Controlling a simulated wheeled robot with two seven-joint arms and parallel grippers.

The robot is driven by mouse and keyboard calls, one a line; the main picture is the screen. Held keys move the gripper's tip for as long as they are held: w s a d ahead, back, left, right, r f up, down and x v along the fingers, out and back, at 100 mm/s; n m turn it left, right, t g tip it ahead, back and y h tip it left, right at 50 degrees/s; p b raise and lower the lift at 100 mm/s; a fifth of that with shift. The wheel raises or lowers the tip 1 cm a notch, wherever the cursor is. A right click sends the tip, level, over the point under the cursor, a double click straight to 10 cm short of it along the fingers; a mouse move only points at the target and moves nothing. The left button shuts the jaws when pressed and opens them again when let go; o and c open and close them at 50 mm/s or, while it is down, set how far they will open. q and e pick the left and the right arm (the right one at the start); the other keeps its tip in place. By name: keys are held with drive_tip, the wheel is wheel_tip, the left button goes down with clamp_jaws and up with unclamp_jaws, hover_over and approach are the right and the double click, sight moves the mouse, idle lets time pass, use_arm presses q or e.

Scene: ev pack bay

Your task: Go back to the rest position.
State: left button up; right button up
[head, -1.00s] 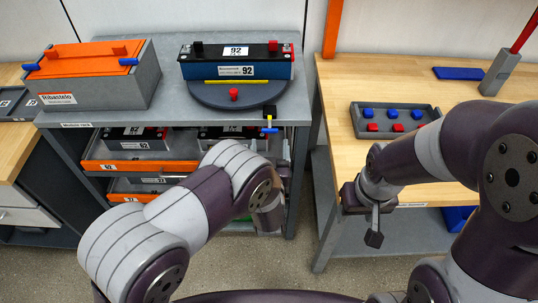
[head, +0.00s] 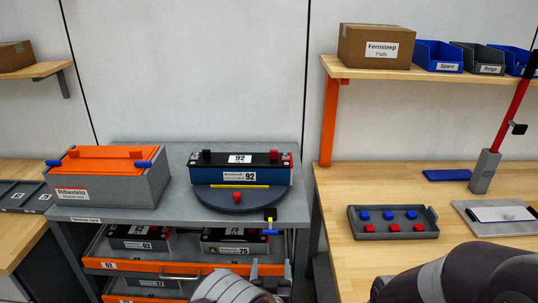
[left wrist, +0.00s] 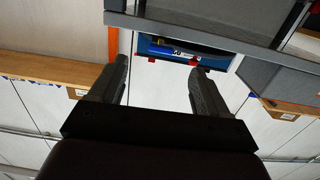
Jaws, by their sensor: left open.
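My left gripper (left wrist: 160,67) shows in the left wrist view with its two dark fingers apart and nothing between them. In the head view my left arm (head: 234,288) shows only at the bottom edge, in front of the metal rack, and the gripper is mostly hidden or cut off there. My right arm (head: 465,275) crosses the bottom right corner, in front of the wooden bench. My right gripper is outside the picture.
A blue battery module (head: 240,175) marked 92 sits on a round turntable (head: 240,201) on the grey rack. A grey case with orange lid (head: 108,160) stands left of it. An orange-edged drawer (head: 180,269) holds modules. A tray of pegs (head: 393,232) lies on the bench (head: 340,195).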

use_arm(q)
drive_tip(key=s+d+f+m+g+h, duration=0.1)
drive_tip(key=s+f+m+g+h, duration=0.1)
drive_tip(key=s+f+g, duration=0.6)
drive_tip(key=s+a+g, duration=0.3)
drive_tip(key=s+a+r+n+g+y+p, duration=0.1)
drive_tip(key=s+a+r+g, duration=0.1)
drive_tip(key=s+a+r, duration=0.4)
drive_tip(key=s+a+r+n+g+y+p, duration=0.1)
drive_tip(key=s+a+r+g, duration=0.1)
drive_tip(key=s+a+r, duration=0.4)
drive_tip(key=a+r, duration=0.4)
drive_tip(key=a, duration=0.1)
drive_tip(key=shift+s+r+g+y+p, duration=0.3)
drive_tip(key=shift+s+g+p, duration=0.1)
